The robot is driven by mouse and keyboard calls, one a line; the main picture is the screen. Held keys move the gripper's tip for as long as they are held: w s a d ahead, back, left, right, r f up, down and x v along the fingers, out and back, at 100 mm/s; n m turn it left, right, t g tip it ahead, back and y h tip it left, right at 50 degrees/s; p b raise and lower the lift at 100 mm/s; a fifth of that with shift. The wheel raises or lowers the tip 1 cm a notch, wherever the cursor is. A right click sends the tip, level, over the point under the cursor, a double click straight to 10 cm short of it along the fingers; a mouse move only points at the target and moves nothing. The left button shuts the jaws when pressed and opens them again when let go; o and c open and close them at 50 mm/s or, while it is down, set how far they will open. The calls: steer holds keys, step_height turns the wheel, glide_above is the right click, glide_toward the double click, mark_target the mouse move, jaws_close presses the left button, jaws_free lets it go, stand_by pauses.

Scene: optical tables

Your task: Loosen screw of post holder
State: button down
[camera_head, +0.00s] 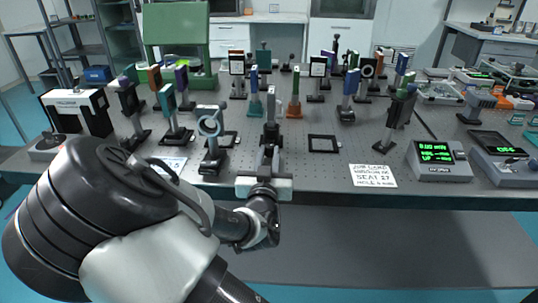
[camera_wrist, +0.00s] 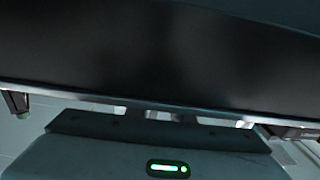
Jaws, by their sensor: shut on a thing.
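The screw itself is hidden by the fingers. In the wrist view a dark, blurred surface (camera_wrist: 160,55) fills the upper part, very close to the camera, and the fingertips cannot be made out.
A ring-shaped mount (camera_head: 210,125) stands just left of my gripper. A flat black square frame (camera_head: 323,144) and a written paper note (camera_head: 373,176) lie to the right. Several other mounted optics stand behind. The green-lit meter (camera_head: 440,158) is farther right.

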steer(key=m+h, duration=0.1)
steer(key=m+h+p, duration=0.1)
steer(key=h, duration=0.1)
steer(key=a+m+h+p, duration=0.1)
steer(key=h, duration=0.1)
steer(key=shift+w+r+g, duration=0.2)
steer(key=shift+r+g, duration=0.15)
steer(key=shift+g, duration=0.05)
steer(key=shift+f+m+g+h, duration=0.15)
steer(key=shift+m+g+h, duration=0.25)
steer(key=shift+m+h, duration=0.3)
steer(key=c, duration=1.6)
jaws_free()
steer(key=shift+f, duration=0.1)
steer(key=shift+o, duration=0.2)
steer(key=shift+s, duration=0.15)
steer(key=p+v, duration=0.3)
steer(key=v, duration=1.4)
steer(key=shift+s+a, duration=0.1)
